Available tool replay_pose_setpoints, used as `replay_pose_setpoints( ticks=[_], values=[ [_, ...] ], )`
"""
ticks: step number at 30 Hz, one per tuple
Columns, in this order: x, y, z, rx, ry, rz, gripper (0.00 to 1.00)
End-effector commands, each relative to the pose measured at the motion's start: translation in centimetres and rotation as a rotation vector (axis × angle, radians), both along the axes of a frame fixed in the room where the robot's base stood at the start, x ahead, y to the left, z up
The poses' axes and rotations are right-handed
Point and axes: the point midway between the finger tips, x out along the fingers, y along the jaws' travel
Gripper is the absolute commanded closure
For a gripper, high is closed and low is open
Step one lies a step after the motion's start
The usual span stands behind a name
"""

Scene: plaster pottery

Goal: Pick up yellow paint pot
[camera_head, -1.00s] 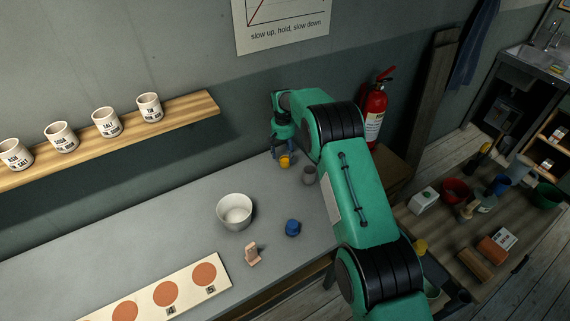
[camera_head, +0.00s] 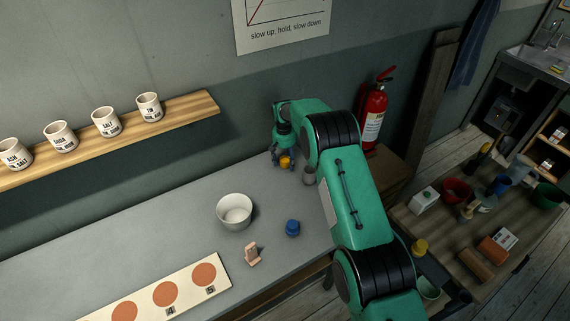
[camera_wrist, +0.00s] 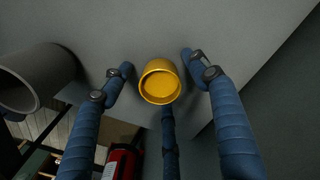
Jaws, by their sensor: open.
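The yellow paint pot (camera_head: 285,161) stands on the grey table near its far right end, close to the wall. My gripper (camera_head: 283,158) is above and around it, pointing down. In the wrist view the round yellow pot (camera_wrist: 160,82) lies between the spread blue fingers of my gripper (camera_wrist: 162,88), two at the sides and one below. The fingers are open, and gaps show between the side fingers and the pot. The lower finger is close to the pot's rim; I cannot tell if it touches.
A grey cup (camera_head: 309,176) stands close beside the yellow pot, and it is large at left in the wrist view (camera_wrist: 36,78). The wall shelf (camera_head: 190,110) holds labelled cups.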

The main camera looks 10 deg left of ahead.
Motion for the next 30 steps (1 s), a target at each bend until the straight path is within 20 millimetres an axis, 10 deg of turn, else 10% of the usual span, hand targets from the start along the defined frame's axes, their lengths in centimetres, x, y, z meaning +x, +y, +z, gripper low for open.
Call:
replay_pose_setpoints(
  ticks=[8,16,30],
  values=[
    [-0.01,0.00,-0.01,0.000,0.000,0.000,0.40],
    [-0.02,0.00,-0.01,0.000,0.000,0.000,0.89],
    [0.01,0.02,0.39,0.000,-0.001,0.000,0.89]
  ],
)
